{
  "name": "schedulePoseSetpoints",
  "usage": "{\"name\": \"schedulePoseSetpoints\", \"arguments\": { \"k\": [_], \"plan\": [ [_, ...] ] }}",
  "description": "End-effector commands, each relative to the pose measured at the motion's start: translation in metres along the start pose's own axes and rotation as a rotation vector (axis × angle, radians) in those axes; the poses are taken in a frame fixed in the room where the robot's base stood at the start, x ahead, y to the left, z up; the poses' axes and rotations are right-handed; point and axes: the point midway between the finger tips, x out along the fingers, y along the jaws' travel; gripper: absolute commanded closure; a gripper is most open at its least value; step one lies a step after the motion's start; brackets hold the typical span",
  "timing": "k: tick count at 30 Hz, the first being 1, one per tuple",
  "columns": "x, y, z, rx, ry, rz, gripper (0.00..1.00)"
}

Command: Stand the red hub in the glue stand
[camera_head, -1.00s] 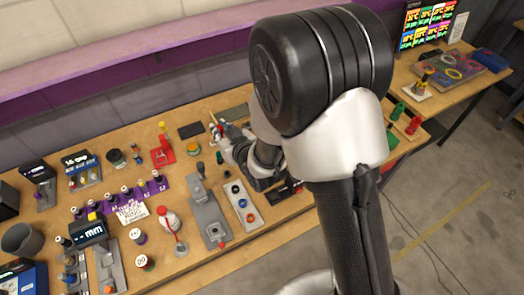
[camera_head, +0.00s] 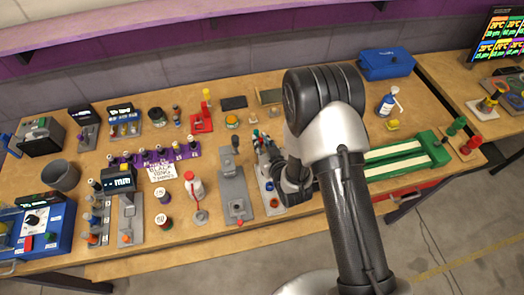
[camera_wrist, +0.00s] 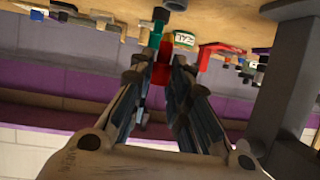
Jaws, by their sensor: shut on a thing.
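My gripper (camera_head: 258,140) is at the middle of the bench in the head view, reaching past the grey press, with my arm behind it. The wrist view shows its two fingers (camera_wrist: 163,85) close together on a red hub (camera_wrist: 162,68), which sits between the fingertips. Only part of the hub shows. A teal-green piece (camera_wrist: 156,35) shows beyond the fingertips; I cannot tell whether it touches the hub. I cannot tell for sure which thing is the glue stand.
A grey press (camera_head: 235,190) stands left of my gripper, beside a pale plate with rings (camera_head: 270,203). A red stand (camera_head: 202,121) is behind.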

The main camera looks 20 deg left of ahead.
Motion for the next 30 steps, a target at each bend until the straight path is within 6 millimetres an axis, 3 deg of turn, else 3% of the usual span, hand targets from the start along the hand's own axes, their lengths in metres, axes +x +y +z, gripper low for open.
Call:
{"name": "schedulePoseSetpoints", "arguments": {
  "k": [9,21,22,30],
  "plan": [
    [0.014,0.000,0.035,0.001,-0.001,0.000,0.99],
    [0.016,0.000,0.039,0.000,0.000,0.000,0.99],
    [0.016,0.000,0.038,0.000,0.000,0.000,0.82],
    [0.015,0.000,0.038,0.000,0.000,0.000,0.64]
  ]
}}
